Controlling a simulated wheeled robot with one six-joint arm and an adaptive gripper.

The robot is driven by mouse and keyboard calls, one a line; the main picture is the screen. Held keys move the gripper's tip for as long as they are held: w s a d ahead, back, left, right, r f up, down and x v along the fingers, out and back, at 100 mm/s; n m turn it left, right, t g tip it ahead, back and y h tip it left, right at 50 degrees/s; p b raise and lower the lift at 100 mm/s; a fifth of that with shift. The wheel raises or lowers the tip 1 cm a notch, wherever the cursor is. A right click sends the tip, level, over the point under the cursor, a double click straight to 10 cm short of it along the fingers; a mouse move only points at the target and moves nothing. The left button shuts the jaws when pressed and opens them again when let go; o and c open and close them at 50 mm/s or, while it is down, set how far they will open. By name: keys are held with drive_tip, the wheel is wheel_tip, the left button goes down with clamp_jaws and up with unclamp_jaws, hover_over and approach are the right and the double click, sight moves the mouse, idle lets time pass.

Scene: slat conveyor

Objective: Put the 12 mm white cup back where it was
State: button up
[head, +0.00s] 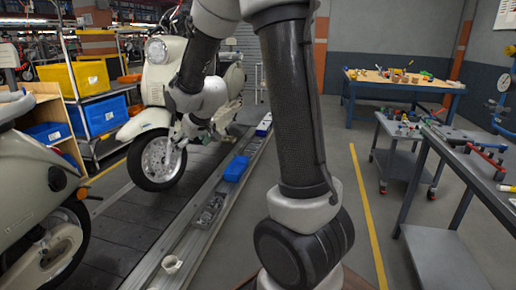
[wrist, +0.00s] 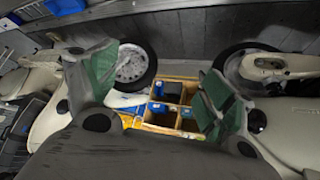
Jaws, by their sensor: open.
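A small white cup (head: 172,264) stands on the rail ledge beside the conveyor, at the bottom of the head view. No size mark can be read on it. My gripper (head: 181,142) is beyond it, in front of the scooter's front wheel, well apart from the cup. In the wrist view my gripper (wrist: 158,88) has its green-padded fingers spread wide with nothing between them. The cup cannot be made out in the wrist view. A wooden divided box (wrist: 166,104) with blue items in some compartments shows beyond the fingers there.
A cream scooter (head: 160,85) stands on the slat conveyor (head: 125,215); another is at the left edge. A grey tray (head: 209,211) and a blue bin (head: 236,168) sit along the ledge. Workbenches (head: 400,85) stand at right.

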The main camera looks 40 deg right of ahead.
drive_tip(key=s+r+g, duration=0.1)
drive_tip(key=s+r, duration=0.2)
drive_tip(key=s, duration=0.7)
drive_tip(key=s+d+r+m+g, duration=0.1)
drive_tip(key=s+r, duration=0.2)
drive_tip(key=s, duration=0.8)
drive_tip(key=s+d+r+g, duration=0.1)
drive_tip(key=s+r, duration=0.2)
drive_tip(key=s, duration=0.8)
drive_tip(key=shift+s+d, duration=0.15)
drive_tip(key=shift+d, duration=0.05)
